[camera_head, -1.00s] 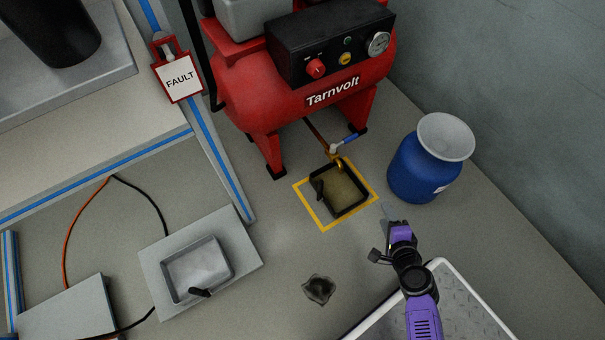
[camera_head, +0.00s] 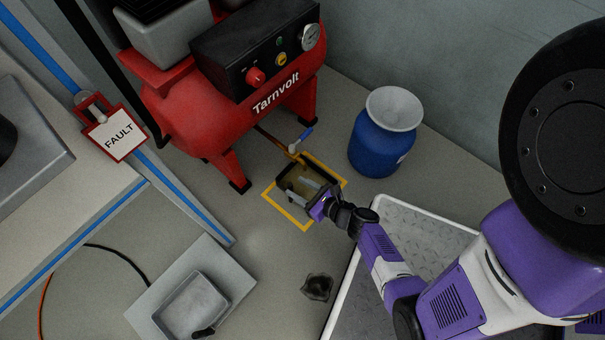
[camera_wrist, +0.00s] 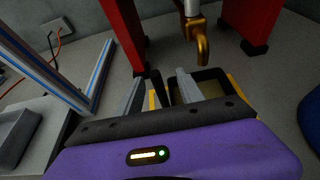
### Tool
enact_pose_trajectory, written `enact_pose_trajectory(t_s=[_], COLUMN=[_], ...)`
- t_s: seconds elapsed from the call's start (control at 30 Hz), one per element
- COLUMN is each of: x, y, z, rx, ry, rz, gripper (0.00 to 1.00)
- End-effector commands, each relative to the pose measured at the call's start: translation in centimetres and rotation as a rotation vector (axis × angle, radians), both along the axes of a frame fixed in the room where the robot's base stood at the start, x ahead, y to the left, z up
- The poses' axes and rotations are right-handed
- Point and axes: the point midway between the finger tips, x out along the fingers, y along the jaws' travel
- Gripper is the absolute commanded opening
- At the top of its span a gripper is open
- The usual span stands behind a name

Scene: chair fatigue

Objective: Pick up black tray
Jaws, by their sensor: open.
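The black tray (camera_head: 281,179) lies on the floor inside a yellow square outline, under the compressor's drain. It holds yellowish-brown liquid. My gripper (camera_head: 299,191) is open and reaches over the tray's near side from the lower right. Contact between fingers and handle cannot be told. My gripper's body hides the near part of the tray.
The red compressor (camera_head: 230,110) stands behind the tray, its brass drain tap (camera_head: 298,158) just above it. A blue drum with a pale funnel (camera_head: 385,140) stands to the right. A metal pan (camera_head: 195,303) sits on a grey plate at lower left.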

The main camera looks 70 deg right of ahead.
Motion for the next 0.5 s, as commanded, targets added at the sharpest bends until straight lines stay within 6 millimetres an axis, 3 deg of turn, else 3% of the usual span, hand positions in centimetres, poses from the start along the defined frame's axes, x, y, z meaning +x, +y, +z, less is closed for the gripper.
enact_pose_trajectory(t_s=[0.5], x=[5.7], y=[-0.8], z=[-2.7], rx=[-0.003], ry=[0.001], rz=[0.0], gripper=[0.45])
